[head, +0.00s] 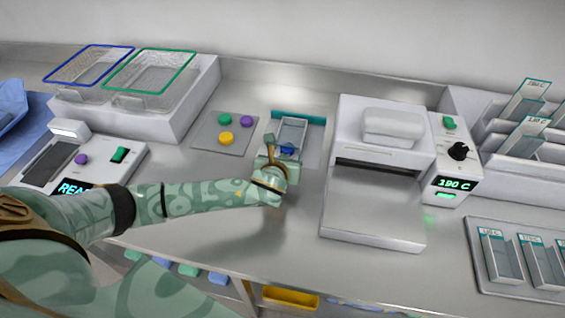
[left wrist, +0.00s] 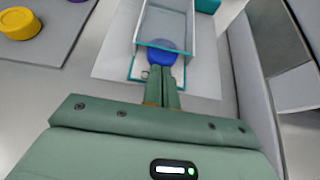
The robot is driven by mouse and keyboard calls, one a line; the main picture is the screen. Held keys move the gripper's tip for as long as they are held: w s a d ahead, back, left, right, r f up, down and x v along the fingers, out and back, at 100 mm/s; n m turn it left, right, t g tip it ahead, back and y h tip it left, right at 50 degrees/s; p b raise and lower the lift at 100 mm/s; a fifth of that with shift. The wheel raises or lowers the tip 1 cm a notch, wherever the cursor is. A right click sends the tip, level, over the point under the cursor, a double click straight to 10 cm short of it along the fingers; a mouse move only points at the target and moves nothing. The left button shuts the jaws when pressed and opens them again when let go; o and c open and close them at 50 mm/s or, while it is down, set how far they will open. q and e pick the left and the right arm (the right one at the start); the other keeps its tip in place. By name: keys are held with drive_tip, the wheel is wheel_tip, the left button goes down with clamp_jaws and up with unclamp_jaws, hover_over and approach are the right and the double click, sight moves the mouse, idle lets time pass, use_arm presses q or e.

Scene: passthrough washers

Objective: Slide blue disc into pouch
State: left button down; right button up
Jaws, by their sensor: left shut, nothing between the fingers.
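The blue disc (head: 287,150) lies at the near, open end of the pouch (head: 291,131), a clear pouch with teal edging. In the left wrist view the disc (left wrist: 162,52) sits at the mouth of the pouch (left wrist: 165,22), just ahead of my fingertips; its far edge meets the pouch's front edge. I cannot tell how far inside it is. My left gripper (head: 279,156) is shut and empty, and in the left wrist view its closed fingers (left wrist: 161,76) are right behind the disc, touching or nearly so. My right gripper is not in view.
A grey mat (head: 208,143) left of the pouch holds green, purple and yellow discs. A white sealer with a 190 C display (head: 453,184) stands to the right. Wire baskets (head: 150,72) stand at the back left. A tray of pouches (head: 500,261) lies at the front right.

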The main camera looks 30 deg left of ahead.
sight(286, 150)
use_arm(q)
drive_tip(key=shift+w+a+b, duration=0.15)
drive_tip(key=shift+w+a, duration=0.05)
drive_tip(key=shift+w, duration=0.55)
drive_tip(key=shift+w+a+b, duration=0.15)
drive_tip(key=shift+w+a, duration=0.05)
drive_tip(key=shift+w, duration=0.5)
drive_tip(key=p+v, duration=0.2)
drive_tip(key=shift+r+p, duration=0.2)
drive_tip(key=shift+p, duration=0.1)
drive_tip(key=p+v, duration=0.2)
drive_tip(key=p, duration=0.1)
drive_tip(key=shift+s+d+r, duration=0.15)
drive_tip(key=shift+s+r, duration=0.05)
drive_tip(key=shift+s, duration=0.1)
drive_tip(key=shift+s+d+r+p, duration=0.1)
drive_tip(key=shift+s+p, duration=0.4)
